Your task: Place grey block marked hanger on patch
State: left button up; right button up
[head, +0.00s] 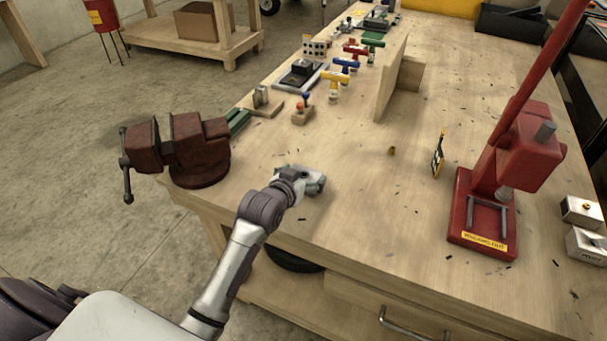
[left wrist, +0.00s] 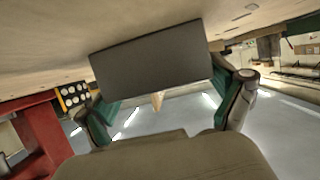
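My left gripper (head: 314,182) is low over the near left part of the workbench, just right of the red vise. In the left wrist view a plain dark grey block (left wrist: 152,66) sits between its two green-padded fingers (left wrist: 165,108), and the pads appear to press on its ends. In the head view the block is mostly hidden by the hand. I cannot read any marking on it. I cannot make out a patch on the bench. My right gripper is not in view.
The red vise (head: 190,148) stands at the bench's left corner. A red press (head: 490,215) and two small pale boxes (head: 582,210) are on the right. An upright wooden board (head: 390,82) and several coloured tools stand farther back. The bench middle is mostly clear.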

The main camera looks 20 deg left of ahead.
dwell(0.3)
pick_arm(q)
jog(key=shift+r, duration=0.15)
jog(key=v, duration=1.2)
jog(key=shift+a, duration=0.1)
